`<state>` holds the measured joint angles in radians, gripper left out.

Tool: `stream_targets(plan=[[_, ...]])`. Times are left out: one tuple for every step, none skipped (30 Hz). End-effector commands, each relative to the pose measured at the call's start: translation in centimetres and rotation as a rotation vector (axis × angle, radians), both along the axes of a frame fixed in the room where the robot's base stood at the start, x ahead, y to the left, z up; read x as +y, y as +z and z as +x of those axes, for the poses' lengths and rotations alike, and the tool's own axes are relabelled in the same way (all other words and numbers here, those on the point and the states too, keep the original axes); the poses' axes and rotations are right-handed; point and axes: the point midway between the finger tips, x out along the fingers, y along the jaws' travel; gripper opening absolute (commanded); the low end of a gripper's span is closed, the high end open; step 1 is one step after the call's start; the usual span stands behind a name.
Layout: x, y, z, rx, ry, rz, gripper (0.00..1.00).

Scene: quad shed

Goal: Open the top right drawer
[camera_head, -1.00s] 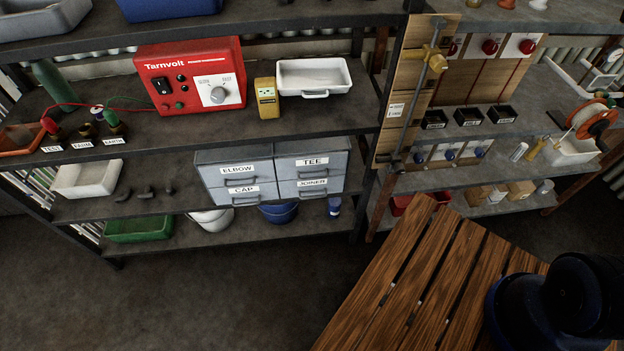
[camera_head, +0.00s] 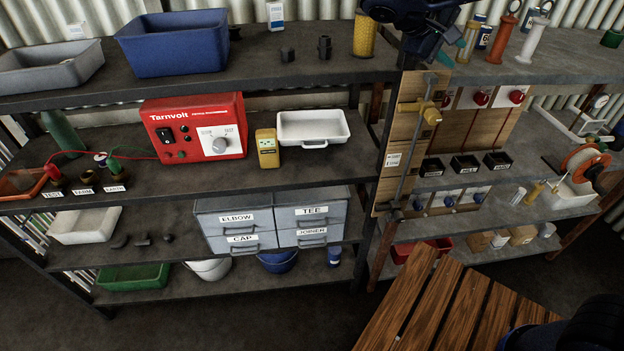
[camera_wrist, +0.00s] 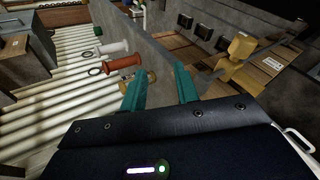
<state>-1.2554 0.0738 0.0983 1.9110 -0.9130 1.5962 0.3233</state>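A small grey drawer unit (camera_head: 277,219) stands on the lower shelf in the head view, with drawers labelled ELBOW, TEE, CAP and JOINER. The top right drawer (camera_head: 292,216) is labelled TEE and looks shut, with a grey handle (camera_head: 313,223) below its label. My gripper (camera_wrist: 160,88) shows two teal fingers spread apart with nothing between them in the wrist view. In the head view my gripper (camera_head: 460,45) is at the top, in front of the upper right shelf. It is above, to the right of and well apart from the drawer unit.
A white tray (camera_head: 313,128) and a red Tarnvolt box (camera_head: 196,128) sit on the shelf above the drawers. A slatted wooden bench (camera_head: 440,310) is at the lower right.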

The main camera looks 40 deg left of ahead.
Motion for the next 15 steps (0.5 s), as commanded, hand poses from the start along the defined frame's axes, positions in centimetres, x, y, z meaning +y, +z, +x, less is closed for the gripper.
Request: stream_targets(plan=[[2.1,-0.3,-1.5,-0.022,0.039,-0.018,0.31],[3.2,-0.3,-2.3,-0.039,0.059,-0.028,0.31],[4.6,-0.5,-3.4,-0.06,0.086,-0.038,0.31],[5.7,-0.6,-4.3,-0.077,0.106,-0.046,0.31],[6.7,-0.7,-5.2,-0.094,0.125,-0.052,0.31],[8.1,-0.8,-6.6,-0.117,0.153,-0.061,0.31],[9.1,-0.9,-7.6,-0.134,0.174,-0.068,0.31],[10.1,-1.0,-8.6,-0.151,0.193,-0.073,0.31],[11.4,-1.2,-10.1,-0.175,0.222,-0.078,0.31],[12.3,-1.4,-11.3,-0.192,0.241,-0.082,0.31],[13.2,-1.5,-12.5,-0.211,0.262,-0.085,0.31],[14.4,-1.7,-14.1,-0.234,0.288,-0.089,0.31],[15.2,-1.9,-15.2,-0.252,0.308,-0.091,0.31],[15.9,-2.0,-16.4,-0.268,0.324,-0.093,0.31],[16.7,-2.1,-17.7,-0.289,0.346,-0.092,0.31]])
